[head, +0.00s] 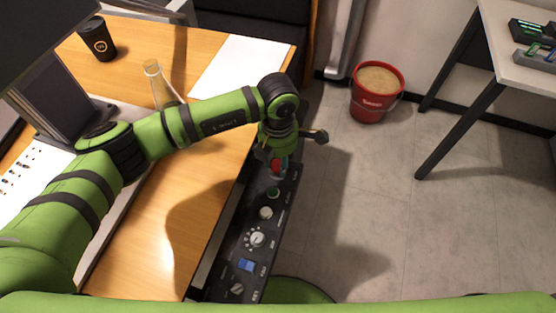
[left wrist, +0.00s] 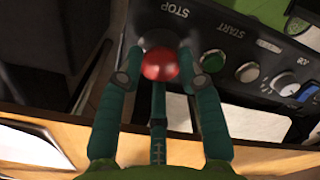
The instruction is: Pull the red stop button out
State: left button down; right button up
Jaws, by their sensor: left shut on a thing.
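The red stop button (left wrist: 160,65) sits under the STOP label on the black control panel (head: 225,262). In the left wrist view the fingers of my left gripper (left wrist: 160,62) close around the red button, one on each side, with a third finger below it. In the head view my left gripper (head: 275,150) is at the far end of the panel, and a bit of red (head: 279,163) shows by its fingers. The gripper is shut on the button. My right gripper is not in view.
Beside the stop button are a green start button (head: 273,192), a white knob (head: 257,239) and a blue switch (head: 247,265). A glass flask (head: 158,85) and a black cup (head: 97,38) stand on the wooden desk (head: 185,220). A red bucket (head: 376,92) stands on the floor.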

pick_arm(q)
jog(key=shift+r, duration=0.2)
jog(key=c, duration=0.8)
grip_release()
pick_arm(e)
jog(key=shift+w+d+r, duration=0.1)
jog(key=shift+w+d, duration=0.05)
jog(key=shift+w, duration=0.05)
pick_arm(q)
jog(key=shift+r, duration=0.1)
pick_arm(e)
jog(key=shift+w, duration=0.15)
pick_arm(q)
notch_tip(320, 180, up, 12)
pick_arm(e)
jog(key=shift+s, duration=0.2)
pick_arm(q)
jog(key=shift+s+d, duration=0.1)
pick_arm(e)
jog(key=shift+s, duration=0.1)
